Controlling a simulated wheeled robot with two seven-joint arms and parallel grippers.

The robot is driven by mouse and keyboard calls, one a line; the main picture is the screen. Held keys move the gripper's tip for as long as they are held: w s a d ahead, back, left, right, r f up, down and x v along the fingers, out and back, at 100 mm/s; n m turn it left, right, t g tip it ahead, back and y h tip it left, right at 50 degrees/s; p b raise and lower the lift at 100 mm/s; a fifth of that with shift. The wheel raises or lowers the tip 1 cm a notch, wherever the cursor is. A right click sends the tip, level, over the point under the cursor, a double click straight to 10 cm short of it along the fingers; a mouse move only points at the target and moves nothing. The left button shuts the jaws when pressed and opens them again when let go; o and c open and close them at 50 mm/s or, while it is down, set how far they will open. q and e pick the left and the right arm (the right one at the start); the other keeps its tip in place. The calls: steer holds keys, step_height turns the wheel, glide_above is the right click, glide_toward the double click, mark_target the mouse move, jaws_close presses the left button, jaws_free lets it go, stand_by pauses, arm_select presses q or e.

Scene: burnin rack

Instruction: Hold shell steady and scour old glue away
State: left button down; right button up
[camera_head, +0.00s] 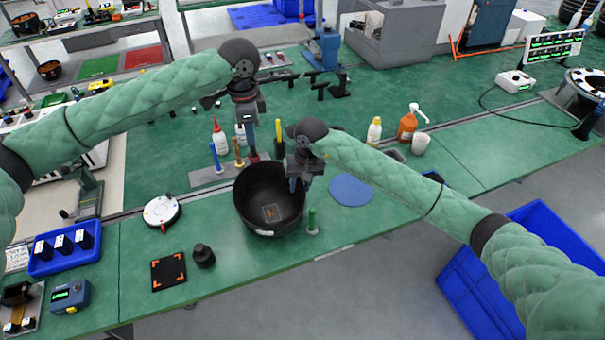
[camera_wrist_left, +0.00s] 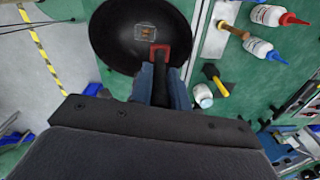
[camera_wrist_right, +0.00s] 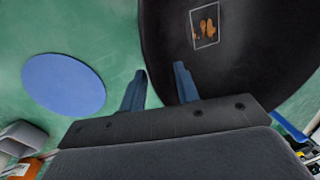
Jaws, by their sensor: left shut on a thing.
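The shell is a large black bowl (camera_head: 252,205) on the green bench, also in the left wrist view (camera_wrist_left: 115,35) and right wrist view (camera_wrist_right: 260,60). Orange-brown old glue (camera_wrist_right: 206,28) lies inside a thin rectangular outline on its inner floor. My left gripper (camera_head: 251,138) is shut on a black-handled tool with a red-edged head (camera_wrist_left: 160,50). The tool's head is over the shell's far rim; contact is unclear. My right gripper (camera_wrist_right: 160,82) is open at the shell's right rim. The rim appears between its fingers, with a gap.
A blue round disc (camera_head: 350,189) lies right of the shell. Bottles, including a red-capped one (camera_head: 219,138), and a tool rack (camera_head: 208,175) stand behind. A white round device (camera_head: 161,211) is at the left.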

steer(key=shift+a+f, duration=0.15)
steer(key=shift+f, duration=0.95)
steer(key=shift+c, duration=0.2)
jaws_close()
